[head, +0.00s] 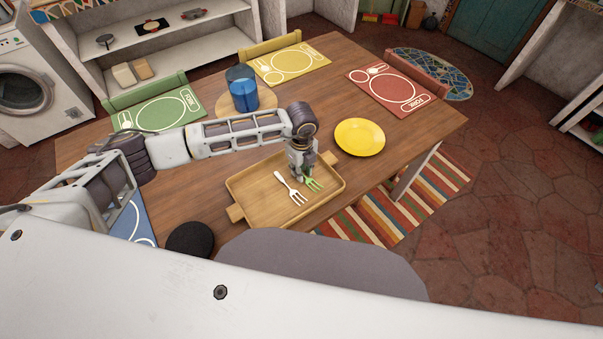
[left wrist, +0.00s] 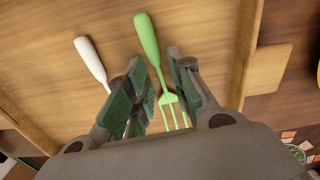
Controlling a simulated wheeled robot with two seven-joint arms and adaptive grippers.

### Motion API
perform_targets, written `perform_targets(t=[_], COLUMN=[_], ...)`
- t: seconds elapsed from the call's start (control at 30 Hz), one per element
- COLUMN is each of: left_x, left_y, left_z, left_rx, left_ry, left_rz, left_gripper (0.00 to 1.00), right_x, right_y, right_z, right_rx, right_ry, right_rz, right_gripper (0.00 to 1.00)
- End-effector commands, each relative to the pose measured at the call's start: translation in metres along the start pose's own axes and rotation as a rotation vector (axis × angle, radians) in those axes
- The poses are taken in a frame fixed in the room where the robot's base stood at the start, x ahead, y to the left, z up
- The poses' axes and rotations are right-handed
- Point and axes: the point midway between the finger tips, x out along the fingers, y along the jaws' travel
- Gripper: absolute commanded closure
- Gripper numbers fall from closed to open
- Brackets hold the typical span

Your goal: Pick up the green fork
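The green fork (head: 314,185) lies in the wooden tray (head: 262,220), with its tines toward the bottom right in the head view. My left gripper (head: 300,175) points down over the tray and covers the fork's handle there. In the left wrist view the green fork (left wrist: 149,40) runs between the two fingers of my left gripper (left wrist: 160,70). The fingers are open, one on each side of its neck, with a gap showing. A white fork (head: 292,189) lies beside it in the tray; its handle (left wrist: 91,62) shows left of the fingers. My right gripper is out of view.
A yellow plate (head: 360,137) stands right of the tray. A blue cup (head: 241,87) stands on a round wooden board behind my left arm. Green, yellow and red placemats lie along the table's far edges.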

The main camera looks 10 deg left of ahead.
Motion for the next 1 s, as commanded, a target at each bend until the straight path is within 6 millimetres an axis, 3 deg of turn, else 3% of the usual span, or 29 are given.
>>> perform_targets(t=[0.47, 0.67, 1.0], left_x=[-0.006, -0.025, -0.075], left_y=[-0.001, -0.001, -0.001], left_z=[0.000, 0.000, 0.001], left_rx=[0.000, 0.001, 0.000], left_ry=[0.000, -0.001, -0.002], left_rz=[-0.002, -0.003, -0.003], left_gripper=[0.96, 0.96, 0.96], right_x=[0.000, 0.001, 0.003], right_y=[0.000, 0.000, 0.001], right_z=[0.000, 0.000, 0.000], right_rx=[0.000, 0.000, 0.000], right_ry=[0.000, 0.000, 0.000], right_rz=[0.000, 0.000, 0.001], right_gripper=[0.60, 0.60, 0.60])
